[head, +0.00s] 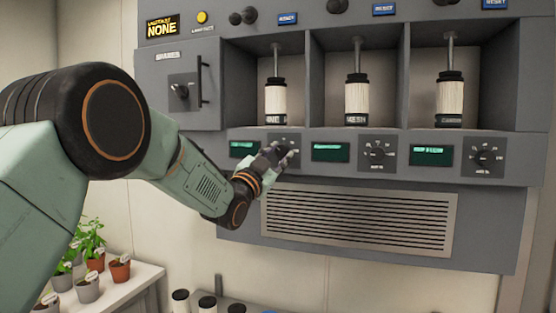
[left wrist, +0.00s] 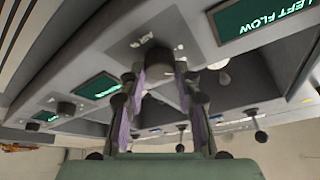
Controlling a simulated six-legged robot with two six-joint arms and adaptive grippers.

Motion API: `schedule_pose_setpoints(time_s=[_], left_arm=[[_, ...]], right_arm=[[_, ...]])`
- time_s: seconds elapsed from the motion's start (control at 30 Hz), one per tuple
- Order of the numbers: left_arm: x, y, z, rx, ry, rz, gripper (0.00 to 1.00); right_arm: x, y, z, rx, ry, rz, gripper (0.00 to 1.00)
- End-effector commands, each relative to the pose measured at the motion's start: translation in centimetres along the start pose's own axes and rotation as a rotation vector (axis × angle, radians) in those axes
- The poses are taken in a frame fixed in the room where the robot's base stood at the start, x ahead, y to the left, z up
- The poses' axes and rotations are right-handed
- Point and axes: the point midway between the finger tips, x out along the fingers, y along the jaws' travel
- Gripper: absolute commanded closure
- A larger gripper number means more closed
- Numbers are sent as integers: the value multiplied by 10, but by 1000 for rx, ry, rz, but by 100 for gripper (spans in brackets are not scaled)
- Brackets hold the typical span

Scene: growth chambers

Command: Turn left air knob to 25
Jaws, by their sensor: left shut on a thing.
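The left air knob (left wrist: 158,57) is on the panel under the left bay, just right of the green LEFT FLOW display (head: 243,149). In the head view my left gripper (head: 282,153) covers most of this knob and its dial plate (head: 292,138). In the left wrist view, the two fingers of my left gripper (left wrist: 160,74) are on either side of the knob, shut on it. The numbers around the knob and the display's reading are too small or hidden to read. My right gripper is not in view.
Two similar knobs, middle (head: 377,152) and right (head: 486,157), sit on the same panel. White cartridges (head: 276,99) stand in the bays above. A vent grille (head: 360,222) is below. Potted plants (head: 120,268) stand on a bench at lower left.

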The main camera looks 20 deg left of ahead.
Motion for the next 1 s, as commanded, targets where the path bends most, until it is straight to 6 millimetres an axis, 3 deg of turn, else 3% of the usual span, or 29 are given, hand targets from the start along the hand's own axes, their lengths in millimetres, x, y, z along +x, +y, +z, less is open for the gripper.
schedule_pose_setpoints(time_s=[0.53,0.57,0.83,1.0], left_arm=[[1,-1,-1,26,4,10,100],[1,-1,-2,26,4,10,67],[0,0,-1,25,2,10,45],[0,0,0,25,1,11,45]], right_arm=[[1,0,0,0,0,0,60],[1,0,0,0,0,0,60],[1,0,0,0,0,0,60],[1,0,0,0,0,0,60]])
